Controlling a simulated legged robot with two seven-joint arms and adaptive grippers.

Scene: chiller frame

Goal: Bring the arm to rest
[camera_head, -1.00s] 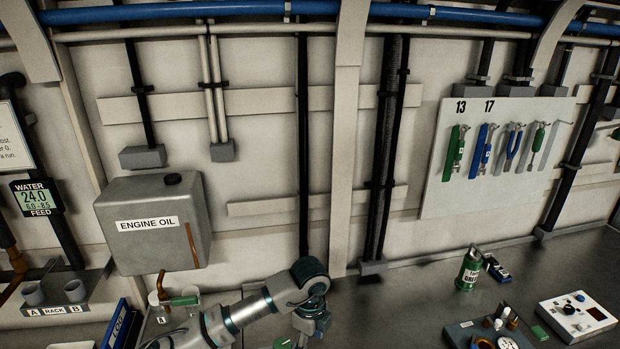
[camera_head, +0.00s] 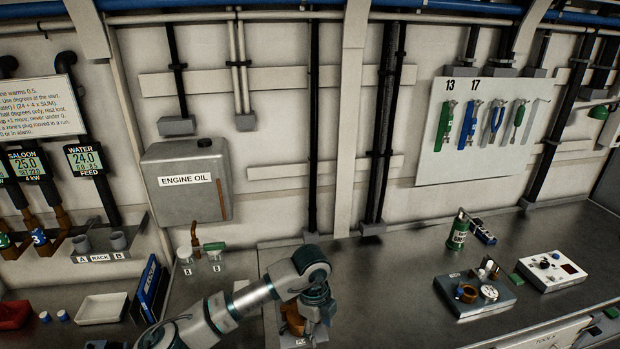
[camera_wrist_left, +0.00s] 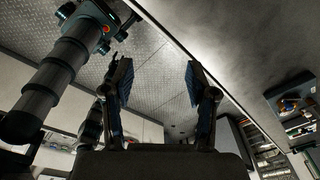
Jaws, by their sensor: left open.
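My left arm comes in from the lower left in the head view, its wrist bent downward over the bench. My left gripper (camera_head: 308,325) hangs at the bottom edge there, its fingertips hard to make out. In the left wrist view the two fingers of my left gripper (camera_wrist_left: 158,66) stand wide apart with nothing between them. Patterned metal floor plates (camera_wrist_left: 165,95) show beyond the fingers. My right gripper cannot be made out in either view.
A grey engine oil tank (camera_head: 188,203) hangs on the wall behind the arm. Two small jars stand below it. A white tray (camera_head: 101,309) and blue binder lie left. A dark fixture block (camera_head: 470,302), green can (camera_head: 458,232) and white control box (camera_head: 550,271) stand right.

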